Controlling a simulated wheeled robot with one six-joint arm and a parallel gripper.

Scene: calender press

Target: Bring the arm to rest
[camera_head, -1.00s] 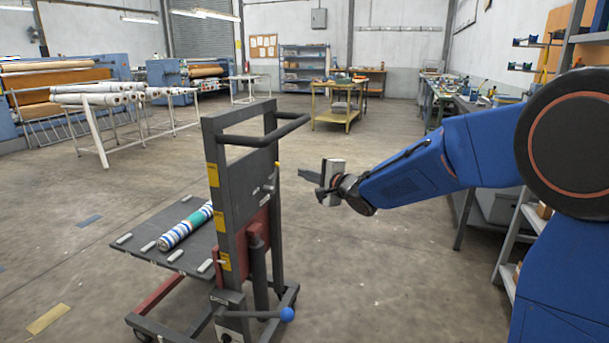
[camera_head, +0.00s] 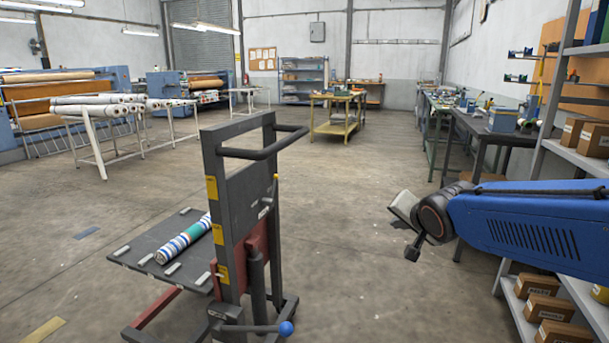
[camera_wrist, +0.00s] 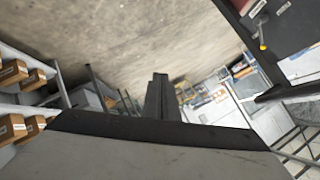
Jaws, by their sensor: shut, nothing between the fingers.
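My blue arm reaches in from the right in the head view. My gripper (camera_head: 412,250) is at its end, over open floor to the right of the lift cart and clear of it. In the wrist view my gripper (camera_wrist: 158,85) shows as a narrow dark pair of fingers set together, with nothing between them. The fingers are partly hidden by the wrist in the head view.
A grey lift cart (camera_head: 240,185) stands left of my arm, with a striped roll (camera_head: 183,240) on its platform. A shelf rack (camera_head: 590,150) with cardboard boxes (camera_head: 541,283) is close on the right. A workbench (camera_head: 480,125) stands behind. Floor between cart and rack is free.

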